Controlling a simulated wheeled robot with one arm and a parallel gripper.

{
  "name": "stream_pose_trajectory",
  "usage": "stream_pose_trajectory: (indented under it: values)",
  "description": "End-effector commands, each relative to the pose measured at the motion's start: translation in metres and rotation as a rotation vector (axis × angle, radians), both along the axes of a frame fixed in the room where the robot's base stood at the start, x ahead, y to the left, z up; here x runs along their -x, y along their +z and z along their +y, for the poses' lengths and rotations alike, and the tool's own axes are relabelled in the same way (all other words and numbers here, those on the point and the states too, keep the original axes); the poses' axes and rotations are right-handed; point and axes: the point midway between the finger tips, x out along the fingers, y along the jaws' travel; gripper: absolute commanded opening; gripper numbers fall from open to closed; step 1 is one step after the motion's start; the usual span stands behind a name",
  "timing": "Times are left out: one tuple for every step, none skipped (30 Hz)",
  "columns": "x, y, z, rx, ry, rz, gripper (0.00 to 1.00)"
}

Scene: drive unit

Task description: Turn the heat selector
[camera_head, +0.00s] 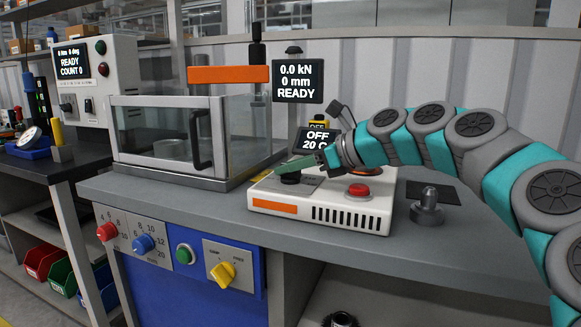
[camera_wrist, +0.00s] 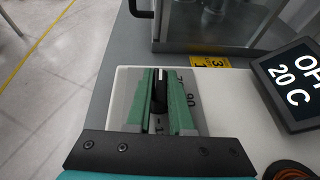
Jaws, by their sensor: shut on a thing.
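The heat selector (camera_wrist: 160,92) is a small black knob with a white pointer line on the white heater unit. In the wrist view it sits between the two green fingers of my gripper (camera_wrist: 162,100), which are shut on it. Numbers printed on the panel beside it are partly hidden by the fingers. In the head view my gripper (camera_head: 300,167) reaches the heater unit (camera_head: 330,219) from the right, and the black knob shows just under the fingers. The unit's display (camera_head: 317,140) reads OFF and 20 C; it also shows in the wrist view (camera_wrist: 291,82).
A red button (camera_head: 359,190) sits right of the knob. A glass-fronted press chamber (camera_head: 180,140) stands close on the left. A metal weight-like part (camera_head: 427,207) stands right of the unit. Red, blue, green and yellow controls line the bench front.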

Motion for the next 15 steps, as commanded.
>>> stream_pose_trajectory:
  values:
    - [0.0011, -0.0019, -0.0006, 0.005, -0.022, 0.002, 0.0]
    - [0.0011, -0.0017, -0.0002, 0.005, -0.038, 0.001, 0.0]
    - [0.0013, -0.0013, -0.0008, 0.004, -0.06, 0.001, 0.0]
    - [0.0013, -0.001, -0.0009, 0.003, -0.077, 0.001, 0.0]
    - [0.0011, -0.0011, -0.0013, 0.004, -0.097, -0.001, 0.0]
    - [0.0019, -0.0016, -0.0006, 0.006, -0.119, 0.001, 0.0]
    - [0.0017, -0.0011, -0.0011, 0.005, -0.139, 0.001, 0.0]
    - [0.0012, -0.0004, -0.0014, 0.004, -0.16, -0.002, 0.0]
    - [0.0016, -0.0014, -0.0012, 0.007, -0.187, 0.0, 0.0]
    - [0.0019, -0.0021, -0.0005, 0.006, -0.206, 0.002, 0.0]
    - [0.0009, -0.0019, -0.0015, 0.006, -0.231, 0.0, 0.0]
    - [0.001, -0.0015, -0.0012, 0.006, -0.261, -0.001, 0.0]
    - [0.0009, -0.0022, -0.0017, 0.007, -0.283, 0.0, 0.0]
    - [0.0008, -0.0026, -0.001, 0.008, -0.306, 0.0, 0.0]
    - [0.0007, -0.0029, -0.0015, 0.007, -0.337, 0.001, 0.0]
